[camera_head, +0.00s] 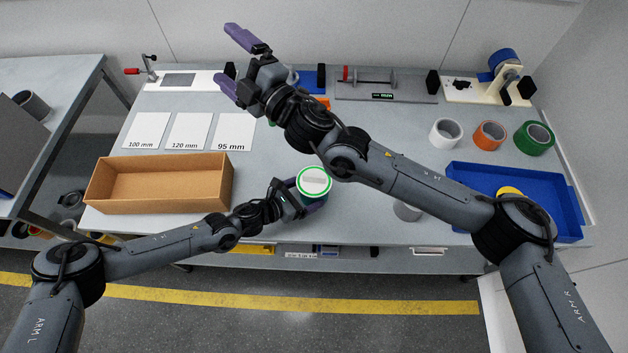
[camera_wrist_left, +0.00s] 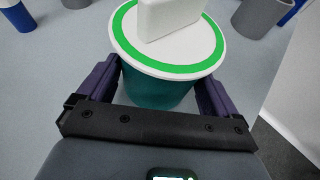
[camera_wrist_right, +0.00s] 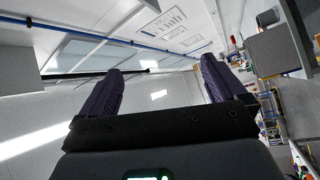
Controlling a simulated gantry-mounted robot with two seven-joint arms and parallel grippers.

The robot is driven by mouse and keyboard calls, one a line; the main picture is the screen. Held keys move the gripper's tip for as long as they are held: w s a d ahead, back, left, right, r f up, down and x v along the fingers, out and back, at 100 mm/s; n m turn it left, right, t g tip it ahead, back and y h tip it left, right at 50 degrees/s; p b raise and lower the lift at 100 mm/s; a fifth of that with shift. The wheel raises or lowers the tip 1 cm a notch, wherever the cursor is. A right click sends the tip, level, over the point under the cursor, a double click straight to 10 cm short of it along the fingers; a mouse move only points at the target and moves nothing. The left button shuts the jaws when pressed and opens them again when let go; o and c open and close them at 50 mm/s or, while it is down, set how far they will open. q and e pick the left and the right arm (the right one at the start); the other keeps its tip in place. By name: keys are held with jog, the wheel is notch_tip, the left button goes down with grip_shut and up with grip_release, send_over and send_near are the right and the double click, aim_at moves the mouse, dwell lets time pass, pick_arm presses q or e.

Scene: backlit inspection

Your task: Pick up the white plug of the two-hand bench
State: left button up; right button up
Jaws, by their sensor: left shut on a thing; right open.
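The white plug (camera_head: 314,181) has a raised flat grip on top and a green ring around its face. It shows large in the left wrist view (camera_wrist_left: 172,18), seated on a teal-green cylinder (camera_wrist_left: 155,92). My left gripper (camera_head: 306,197) is shut around the cylinder, its fingers (camera_wrist_left: 158,80) on either side below the plug's rim. I cannot tell whether the cylinder touches the table. My right gripper (camera_head: 235,62) is open and empty at the back of the bench, away from the plug. Its fingers also show in the right wrist view (camera_wrist_right: 160,75), against wall and ceiling.
A brown open box (camera_head: 160,202) stands left of my left gripper. A blue tray (camera_head: 570,205) lies at the right. White, orange and green rolls (camera_head: 490,135) stand behind it. White size cards (camera_head: 187,131) lie at the back left. My right arm crosses above the bench.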

pick_arm(q)
jog(key=shift+s+a+f, duration=0.1)
jog(key=shift+a+f, duration=0.05)
jog(key=shift+f, duration=0.15)
pick_arm(e)
jog(key=s+d+r+m+t+h, duration=0.1)
jog(key=s+d+m+t+h, duration=0.15)
jog(key=m+t, duration=0.3)
jog(key=m+h, duration=1.2)
jog(key=m, duration=0.2)
send_over(314, 178)
jog(key=w+a, duration=0.1)
jog(key=a, duration=0.2)
notch_tip(314, 178, down, 9)
jog(key=s+d+f+m+g+h, duration=0.1)
jog(key=s+f+m+g, duration=0.1)
jog(key=s+f, duration=0.35)
jog(key=s+f+m+g+h, duration=0.1)
jog(key=s+f+g, duration=0.1)
jog(key=f, duration=0.6)
jog(key=s+d+f+m+g+h, duration=0.1)
jog(key=s+f+m, duration=0.15)
jog(key=f, duration=0.45)
jog(key=shift+n+g, duration=0.25)
jog(key=shift+n, duration=0.05)
jog(key=x, duration=0.4)
jog(key=shift+f, duration=0.4)
jog(key=shift+y, duration=0.25)
jog(key=shift+x, duration=3.25)
jog(key=shift+a, duration=0.15)
